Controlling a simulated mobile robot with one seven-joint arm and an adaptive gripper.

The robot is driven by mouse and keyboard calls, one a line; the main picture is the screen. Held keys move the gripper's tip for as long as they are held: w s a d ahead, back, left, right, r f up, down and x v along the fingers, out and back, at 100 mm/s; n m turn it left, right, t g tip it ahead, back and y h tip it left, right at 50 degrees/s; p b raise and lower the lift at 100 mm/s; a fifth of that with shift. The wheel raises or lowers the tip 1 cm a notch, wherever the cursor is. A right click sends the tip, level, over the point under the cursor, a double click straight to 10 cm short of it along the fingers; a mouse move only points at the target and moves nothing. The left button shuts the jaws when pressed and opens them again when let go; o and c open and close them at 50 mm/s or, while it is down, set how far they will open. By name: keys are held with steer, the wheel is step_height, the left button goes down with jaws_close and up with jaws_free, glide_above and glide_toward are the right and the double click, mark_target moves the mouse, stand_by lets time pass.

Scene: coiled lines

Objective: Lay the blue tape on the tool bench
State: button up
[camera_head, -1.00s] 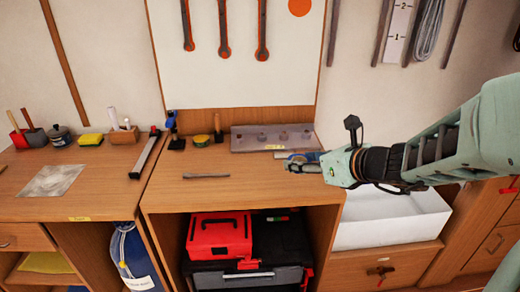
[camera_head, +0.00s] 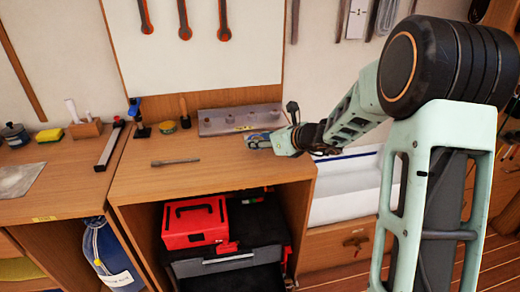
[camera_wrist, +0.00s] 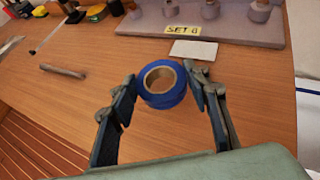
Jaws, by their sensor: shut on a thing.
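The blue tape (camera_wrist: 161,97) is a roll with a tan core, seen in the wrist view between the two fingers of my gripper (camera_wrist: 158,92). The fingers touch it on both sides, so my gripper is shut on it. In the head view my gripper (camera_head: 268,140) is over the right part of the wooden tool bench (camera_head: 200,175), and the tape there is mostly hidden. The bench top also fills much of the wrist view (camera_wrist: 250,100). I cannot tell whether the tape touches the wood.
A grey rack (camera_head: 225,121) labelled "SET 0" stands behind, with a white card (camera_wrist: 193,50) before it. A dark rod (camera_head: 175,161) lies to the left. A white bin (camera_head: 345,190) is right of the bench. The bench's middle front is clear.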

mark_target(260, 155)
steer(key=shift+w+f+b, duration=0.2)
steer(key=shift+f+b, duration=0.15)
steer(key=shift+f, duration=1.4)
steer(key=shift+f, duration=0.1)
steer(key=shift+f, duration=0.15)
steer(key=o, duration=1)
steer(key=shift+r, duration=0.4)
steer(key=p+v, duration=0.1)
steer(key=v, duration=1.1)
steer(key=shift+s+f, duration=0.1)
steer(key=shift+f, duration=0.05)
